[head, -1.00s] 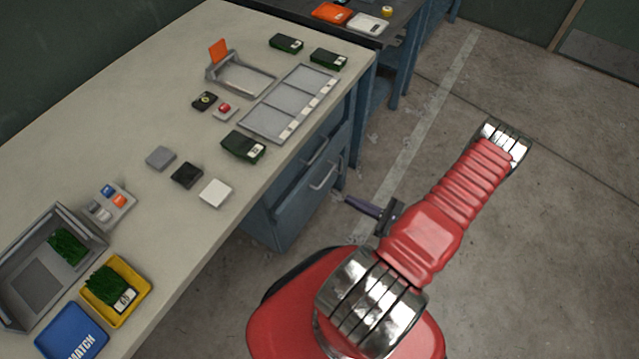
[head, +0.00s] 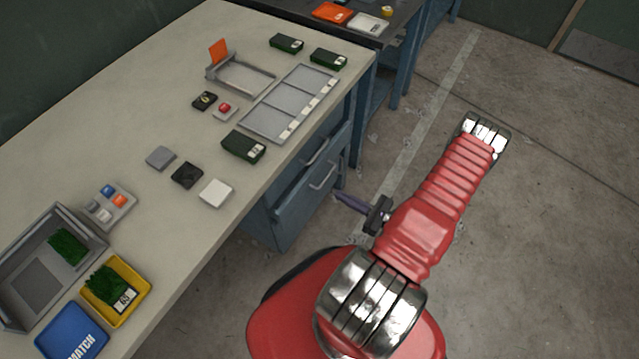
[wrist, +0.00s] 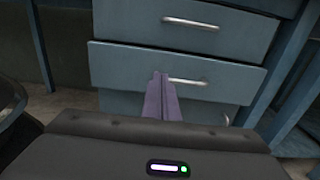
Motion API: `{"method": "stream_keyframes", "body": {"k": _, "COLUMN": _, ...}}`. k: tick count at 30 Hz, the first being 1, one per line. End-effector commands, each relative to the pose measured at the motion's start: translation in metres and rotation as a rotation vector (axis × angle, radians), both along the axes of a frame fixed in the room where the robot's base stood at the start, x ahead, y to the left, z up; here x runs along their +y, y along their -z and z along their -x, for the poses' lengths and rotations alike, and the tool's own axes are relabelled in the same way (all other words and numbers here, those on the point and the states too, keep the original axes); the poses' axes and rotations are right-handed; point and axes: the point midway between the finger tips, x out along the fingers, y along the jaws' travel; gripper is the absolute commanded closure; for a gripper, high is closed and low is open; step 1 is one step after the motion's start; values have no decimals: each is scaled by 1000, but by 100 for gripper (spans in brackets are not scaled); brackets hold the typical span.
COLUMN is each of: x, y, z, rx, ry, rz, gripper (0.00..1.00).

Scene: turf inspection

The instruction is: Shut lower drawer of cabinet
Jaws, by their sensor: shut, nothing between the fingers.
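The blue-grey cabinet under the bench shows drawer fronts with metal bar handles. The lower drawer (head: 300,203) stands slightly out from the cabinet. In the wrist view its front (wrist: 115,66) and handle (wrist: 190,81) sit below the upper drawer (wrist: 130,20), which looks closed. My gripper (head: 339,196) is shut and empty, its purple fingers together and pointing at the lower drawer's front. In the wrist view the fingertips (wrist: 160,76) overlap this front just left of the handle. I cannot tell whether they touch it.
The bench top (head: 130,150) above holds trays, dark green boxes and small blocks. A second dark bench (head: 290,8) stands behind. The concrete floor (head: 540,240) to the right is clear. A blue post (wrist: 290,70) stands right of the drawers.

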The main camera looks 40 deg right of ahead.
Motion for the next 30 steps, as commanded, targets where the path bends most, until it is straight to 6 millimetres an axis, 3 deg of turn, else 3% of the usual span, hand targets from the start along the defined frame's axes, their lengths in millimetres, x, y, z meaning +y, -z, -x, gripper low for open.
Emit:
{"method": "stream_keyframes", "body": {"k": 21, "x": 27, "y": 0, "z": -72, "rx": 1, "ry": -3, "rz": 1, "gripper": 100}}
{"method": "stream_keyframes", "body": {"k": 30, "x": 33, "y": 0, "z": -93, "rx": 0, "ry": 0, "rz": 1, "gripper": 100}}
